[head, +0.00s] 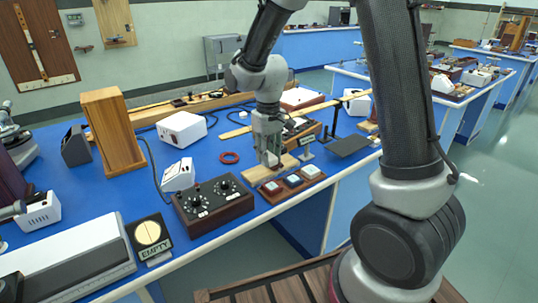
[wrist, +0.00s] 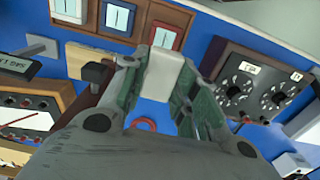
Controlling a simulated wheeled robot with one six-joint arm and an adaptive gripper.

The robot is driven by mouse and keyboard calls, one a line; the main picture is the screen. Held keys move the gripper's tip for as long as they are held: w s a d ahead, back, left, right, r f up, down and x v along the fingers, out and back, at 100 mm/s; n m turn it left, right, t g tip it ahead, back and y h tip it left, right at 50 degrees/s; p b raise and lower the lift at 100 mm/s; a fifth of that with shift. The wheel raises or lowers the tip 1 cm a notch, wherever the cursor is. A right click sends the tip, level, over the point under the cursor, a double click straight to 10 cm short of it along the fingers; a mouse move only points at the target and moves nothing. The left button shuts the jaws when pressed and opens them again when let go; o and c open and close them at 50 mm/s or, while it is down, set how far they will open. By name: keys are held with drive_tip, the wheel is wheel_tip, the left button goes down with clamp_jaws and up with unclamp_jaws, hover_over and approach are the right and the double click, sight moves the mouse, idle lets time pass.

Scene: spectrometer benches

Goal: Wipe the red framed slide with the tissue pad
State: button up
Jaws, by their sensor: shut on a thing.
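My gripper (head: 269,157) points down over the bench and is shut on a white tissue pad (wrist: 165,80), which sticks out between its fingers in the wrist view. The red framed slide (head: 271,188) is the left one of three slides in a brown wooden holder (head: 284,196) at the bench's front edge. In the wrist view the red framed slide (wrist: 170,22) lies just beyond the pad's end. I cannot tell whether they touch; in the head view the pad appears behind and above the slide. The pad's sides are hidden by the fingers.
A dark control box with knobs (head: 214,201) stands close on the left. A pale wooden board (head: 257,175) lies below my gripper. A red ring (head: 229,158) lies behind the box.

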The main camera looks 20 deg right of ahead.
sight(269, 182)
drive_tip(key=shift+f, duration=3.8)
drive_tip(key=shift+s+f, duration=0.1)
drive_tip(key=shift+c, duration=0.2)
drive_tip(key=shift+s+d+f, duration=0.1)
drive_tip(key=shift+s+d, duration=0.15)
drive_tip(key=shift+s, duration=0.6)
drive_tip(key=shift+s+d, duration=0.25)
drive_tip(key=shift+s, duration=0.9)
drive_tip(key=shift+w, duration=0.6)
drive_tip(key=shift+w+a, duration=0.25)
drive_tip(key=shift+w, duration=0.5)
drive_tip(key=shift+w+a, duration=0.25)
drive_tip(key=shift+w, duration=0.45)
drive_tip(key=shift+w+a+r, duration=0.1)
drive_tip(key=shift+w+r, duration=0.1)
drive_tip(key=r, duration=0.2)
drive_tip(key=shift+s+r, duration=0.2)
drive_tip(key=shift+r, duration=0.1)
drive_tip(key=shift+w+r, duration=0.15)
drive_tip(key=shift+r, duration=2.4)
